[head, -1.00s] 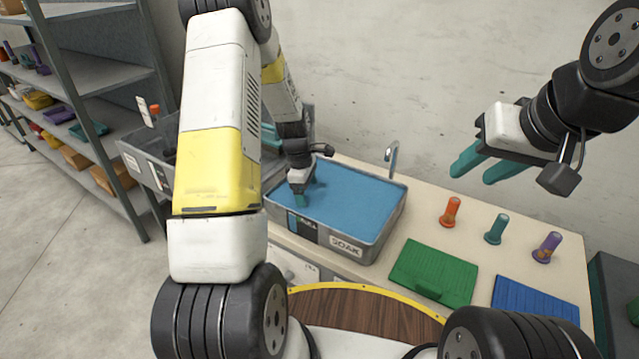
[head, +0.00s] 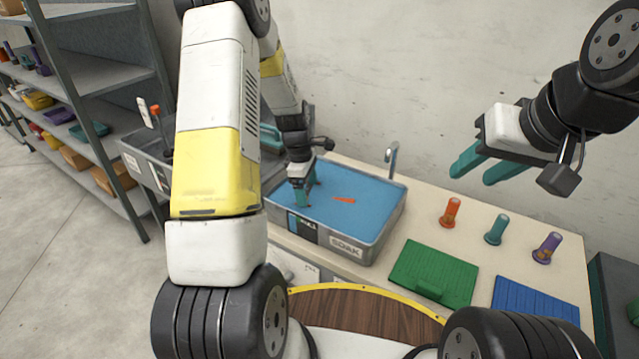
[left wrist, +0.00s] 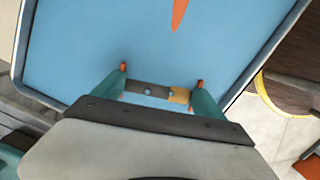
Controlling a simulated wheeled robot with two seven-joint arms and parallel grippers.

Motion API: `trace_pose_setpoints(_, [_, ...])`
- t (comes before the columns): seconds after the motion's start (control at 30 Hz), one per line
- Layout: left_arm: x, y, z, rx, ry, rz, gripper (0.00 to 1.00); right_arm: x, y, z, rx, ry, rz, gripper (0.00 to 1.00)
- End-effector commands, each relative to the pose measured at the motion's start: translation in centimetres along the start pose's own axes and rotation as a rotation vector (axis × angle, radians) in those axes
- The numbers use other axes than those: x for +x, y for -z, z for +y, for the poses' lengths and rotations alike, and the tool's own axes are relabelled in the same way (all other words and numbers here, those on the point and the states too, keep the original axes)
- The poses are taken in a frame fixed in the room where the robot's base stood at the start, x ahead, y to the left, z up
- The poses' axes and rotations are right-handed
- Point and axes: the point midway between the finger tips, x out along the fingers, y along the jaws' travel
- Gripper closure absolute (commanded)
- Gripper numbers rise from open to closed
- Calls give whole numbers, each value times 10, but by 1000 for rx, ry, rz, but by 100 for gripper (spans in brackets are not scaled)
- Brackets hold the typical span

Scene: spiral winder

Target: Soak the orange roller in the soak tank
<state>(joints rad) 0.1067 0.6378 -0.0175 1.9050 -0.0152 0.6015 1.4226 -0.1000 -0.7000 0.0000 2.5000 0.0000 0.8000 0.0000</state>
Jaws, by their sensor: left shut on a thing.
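The soak tank (head: 345,246), a grey box marked SOAK and full of blue liquid, stands on the counter. My left gripper (head: 303,203) points down into its left part, fingertips at the liquid. It is shut on the orange roller, mostly hidden under the surface. An orange sliver (head: 344,200) shows in the liquid to the right of the fingers; it also shows at the top of the left wrist view (left wrist: 178,14). Small orange bits show at both fingertips there. My right gripper (head: 487,172) is open and empty above the counter.
Orange (head: 451,212), teal (head: 496,229) and purple (head: 547,247) pegs stand on the counter. A green mat (head: 433,273) and a blue mat (head: 535,302) lie in front. A tap (head: 392,157) stands behind the tank. Shelves (head: 100,75) are at the left.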

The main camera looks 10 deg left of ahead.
Motion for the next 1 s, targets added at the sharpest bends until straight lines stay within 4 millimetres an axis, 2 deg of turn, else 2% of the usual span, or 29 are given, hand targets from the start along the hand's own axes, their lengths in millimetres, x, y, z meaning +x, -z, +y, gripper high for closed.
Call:
trace_pose_setpoints(0.8, [-82,-12,1,2,-3,0,69,0,0,0,0,0,0,60])
trace_pose_setpoints(1.0, [-95,-14,0,1,-1,0,69,0,0,0,0,0,0,60])
